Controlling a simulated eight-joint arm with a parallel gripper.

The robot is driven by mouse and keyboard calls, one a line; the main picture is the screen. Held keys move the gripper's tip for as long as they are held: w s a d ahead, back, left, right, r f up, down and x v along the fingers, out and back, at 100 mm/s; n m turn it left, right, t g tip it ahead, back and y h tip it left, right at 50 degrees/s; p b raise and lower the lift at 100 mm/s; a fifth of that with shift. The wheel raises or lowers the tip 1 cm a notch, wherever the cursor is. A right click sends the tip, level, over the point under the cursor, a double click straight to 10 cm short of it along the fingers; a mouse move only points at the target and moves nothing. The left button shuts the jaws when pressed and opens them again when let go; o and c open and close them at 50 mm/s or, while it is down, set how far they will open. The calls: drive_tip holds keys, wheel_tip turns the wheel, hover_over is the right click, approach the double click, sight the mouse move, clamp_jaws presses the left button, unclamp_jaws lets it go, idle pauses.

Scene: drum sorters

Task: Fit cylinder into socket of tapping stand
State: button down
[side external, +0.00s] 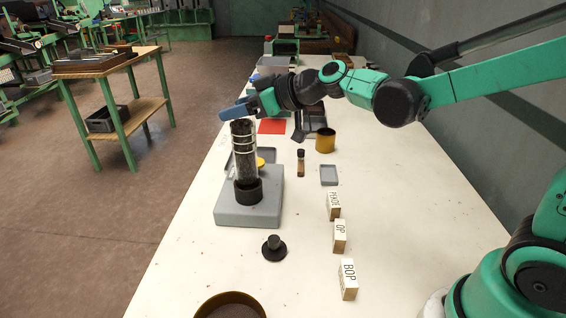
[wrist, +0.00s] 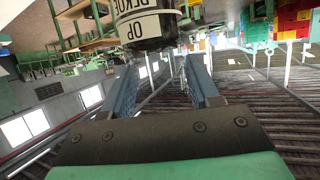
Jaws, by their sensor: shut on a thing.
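The cylinder (side external: 244,155) is clear with dark filling and pale bands, and stands nearly upright over the black socket (side external: 248,192) of the grey tapping stand (side external: 232,213). Its lower end meets the socket's rim in the side view; I cannot tell how deep it sits. My gripper (side external: 234,111) has blue fingers and is at the cylinder's dark top end, shut on it. In the wrist view the fingers (wrist: 163,58) reach toward a dark end with a white lettered label (wrist: 148,27). The exact contact is hard to see.
A black knobbed piece (side external: 274,248) and a round brown-rimmed dish (side external: 230,304) lie in front. Lettered blocks (side external: 340,236), a small grey tray (side external: 328,175), a brown vial (side external: 301,163) and a yellow-brown cup (side external: 325,141) stand to the right. White table shows free room between them.

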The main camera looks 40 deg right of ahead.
sight(254, 122)
drive_tip(key=shift+f, duration=1.6)
drive_tip(key=shift+c, duration=0.7)
unclamp_jaws()
drive_tip(key=shift+v, duration=2.8)
drive_tip(key=shift+s+a+f, duration=0.1)
drive_tip(key=shift+s, duration=0.2)
drive_tip(key=s+d+f+m+g+h, duration=0.1)
drive_tip(key=s+f+m+g+h, duration=0.1)
drive_tip(key=s, duration=0.3)
drive_tip(key=s+d+f+m+g+h, duration=0.2)
drive_tip(key=s+f+m+g+h, duration=0.1)
drive_tip(key=s, duration=0.3)
drive_tip(key=shift+s+d+f+h, duration=0.25)
drive_tip(key=shift+s+f+h, duration=0.15)
drive_tip(key=shift+h, duration=0.2)
